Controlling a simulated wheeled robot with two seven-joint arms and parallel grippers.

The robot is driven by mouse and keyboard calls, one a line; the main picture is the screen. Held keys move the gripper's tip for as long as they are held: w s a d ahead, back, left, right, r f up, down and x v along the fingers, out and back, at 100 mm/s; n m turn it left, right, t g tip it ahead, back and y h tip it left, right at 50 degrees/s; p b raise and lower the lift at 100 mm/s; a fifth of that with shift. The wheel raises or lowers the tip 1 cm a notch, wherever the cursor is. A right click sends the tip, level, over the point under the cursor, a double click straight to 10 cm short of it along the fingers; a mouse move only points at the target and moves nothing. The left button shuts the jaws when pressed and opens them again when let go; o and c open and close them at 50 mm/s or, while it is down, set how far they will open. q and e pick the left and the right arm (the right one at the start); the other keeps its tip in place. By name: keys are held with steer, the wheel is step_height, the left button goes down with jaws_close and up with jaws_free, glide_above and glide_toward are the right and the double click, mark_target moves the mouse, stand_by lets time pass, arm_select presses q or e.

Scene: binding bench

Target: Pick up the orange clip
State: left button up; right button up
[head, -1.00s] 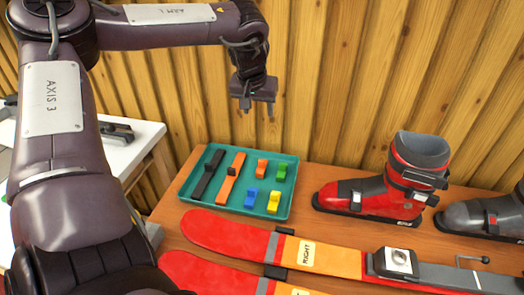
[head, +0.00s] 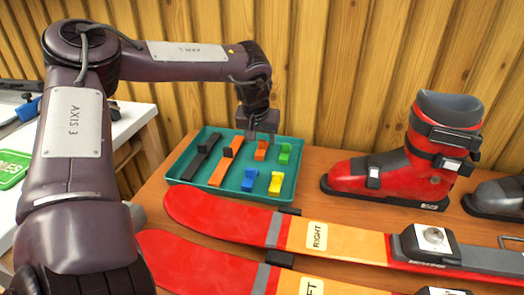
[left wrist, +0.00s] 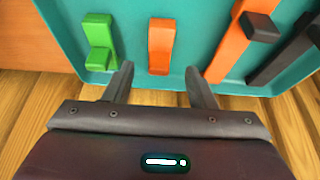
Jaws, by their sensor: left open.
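The orange clip (head: 261,150) lies in the teal tray (head: 190,190), between a green clip (head: 284,153) and a long orange strap (head: 222,168). My left gripper (head: 261,136) is over the back edge of the tray, just behind and above the orange clip. In the left wrist view the orange clip (left wrist: 160,46) lies just ahead of the gap between the two open fingers (left wrist: 156,84), and nothing is held. My right gripper is in neither view.
The tray also holds a blue clip (head: 249,181), a yellow clip (head: 276,184) and a black strap (head: 205,153). The wooden wall (head: 335,80) stands close behind. Skis (head: 225,218) lie in front, and a red boot (head: 400,165) stands to the right.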

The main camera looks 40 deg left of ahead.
mark_target(262, 141)
arm_select(q)
steer(key=shift+x, duration=1.6)
steer(key=shift+w+r, duration=0.1)
steer(key=c, duration=1.1)
